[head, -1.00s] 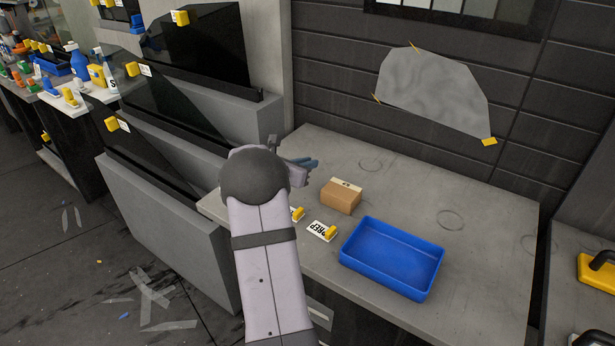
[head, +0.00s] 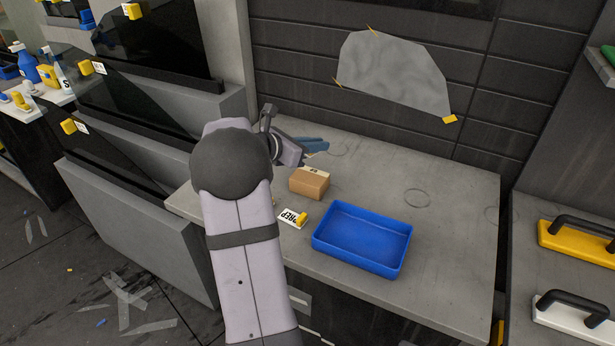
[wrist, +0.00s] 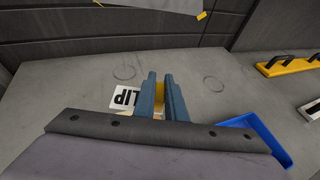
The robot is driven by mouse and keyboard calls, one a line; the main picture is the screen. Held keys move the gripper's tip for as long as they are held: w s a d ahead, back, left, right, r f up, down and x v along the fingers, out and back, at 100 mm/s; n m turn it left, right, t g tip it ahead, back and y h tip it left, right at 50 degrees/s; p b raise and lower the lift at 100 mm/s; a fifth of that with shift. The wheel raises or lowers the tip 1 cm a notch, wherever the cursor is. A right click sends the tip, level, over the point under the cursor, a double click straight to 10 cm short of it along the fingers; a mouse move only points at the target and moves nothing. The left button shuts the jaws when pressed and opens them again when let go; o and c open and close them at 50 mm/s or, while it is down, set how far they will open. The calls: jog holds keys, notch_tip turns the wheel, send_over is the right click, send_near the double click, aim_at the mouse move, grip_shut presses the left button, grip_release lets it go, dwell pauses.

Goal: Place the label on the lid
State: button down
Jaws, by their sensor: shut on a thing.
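My gripper (head: 316,145) has blue fingers and is raised behind the small cardboard box (head: 309,184) on the bench. In the wrist view my gripper (wrist: 161,76) is shut on a yellow tab (wrist: 159,92). A white label (wrist: 126,97) with upside-down letters ending in "LIP" shows beside the fingers, apparently joined to that tab. Part of it is hidden by the fingers and the gripper body. The box's lid has a pale patch on top (head: 314,170). A white "PREP" label (head: 289,218) with a yellow tab lies flat in front of the box.
A blue open tray (head: 361,238) stands empty right of the box. A torn grey sheet (head: 392,75) is taped to the wall. Dark glass panels stand on the left. Handled yellow (head: 575,243) and white tools sit on the right bench. The bench's back right is clear.

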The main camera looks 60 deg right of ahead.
aim_at(317, 181)
jog(key=shift+s+a, duration=0.1)
jog(key=shift+s, duration=0.25)
jog(key=shift+g, duration=0.3)
jog(key=shift+f+p, duration=0.4)
jog(key=shift+f, duration=4.5)
jog(key=shift+w+f, duration=0.1)
jog(key=shift+f, duration=0.15)
jog(key=c, duration=1.8)
grip_release()
jog(key=shift+r, duration=0.3)
jog(key=b+v, duration=0.2)
jog(key=v, duration=1)
